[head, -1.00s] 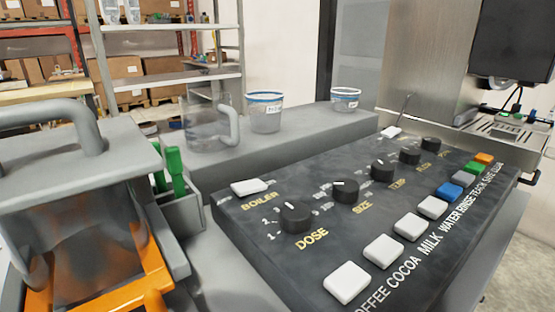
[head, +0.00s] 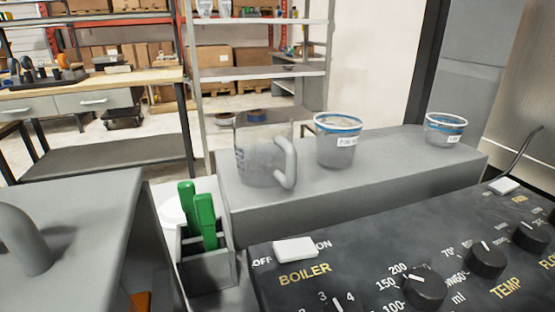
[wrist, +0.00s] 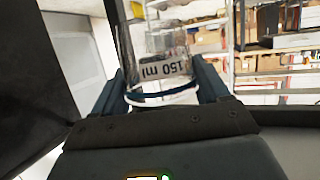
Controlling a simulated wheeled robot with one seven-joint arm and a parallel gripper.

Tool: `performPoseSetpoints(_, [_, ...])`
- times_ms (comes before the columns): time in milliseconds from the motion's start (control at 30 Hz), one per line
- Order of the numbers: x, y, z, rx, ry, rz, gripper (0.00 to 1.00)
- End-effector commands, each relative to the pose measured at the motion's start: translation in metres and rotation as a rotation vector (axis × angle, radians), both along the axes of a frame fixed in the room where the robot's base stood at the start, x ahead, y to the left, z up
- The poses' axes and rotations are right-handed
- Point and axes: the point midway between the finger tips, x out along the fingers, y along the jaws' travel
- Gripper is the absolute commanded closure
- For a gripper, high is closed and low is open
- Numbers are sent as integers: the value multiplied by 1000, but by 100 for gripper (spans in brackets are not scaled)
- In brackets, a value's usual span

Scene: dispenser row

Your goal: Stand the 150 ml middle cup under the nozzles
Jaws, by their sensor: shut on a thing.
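The clear 150 ml cup (wrist: 165,44) is in the wrist view. It is between the two dark fingers of my gripper (wrist: 158,74), which is shut on it. The head view shows neither my gripper nor this held cup. The nozzles are not in the head view now.
A grey ledge (head: 400,170) holds a clear jug with a handle (head: 262,150), a blue-rimmed cup (head: 338,146) and another blue-rimmed cup (head: 444,130). The control panel (head: 380,255) is in front. A grey holder (head: 207,270) with green-handled tools (head: 204,212) stands left.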

Motion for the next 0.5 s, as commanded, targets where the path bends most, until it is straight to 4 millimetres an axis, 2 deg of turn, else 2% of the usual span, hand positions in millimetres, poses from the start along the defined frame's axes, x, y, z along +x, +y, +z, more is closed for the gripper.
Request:
performPoseSetpoints(33, [-2,3,13,0,3,5,59])
performPoseSetpoints(67, [-3,3,14,0,4,6,59])
performPoseSetpoints(500, [-19,-2,19,-1,2,-4,59])
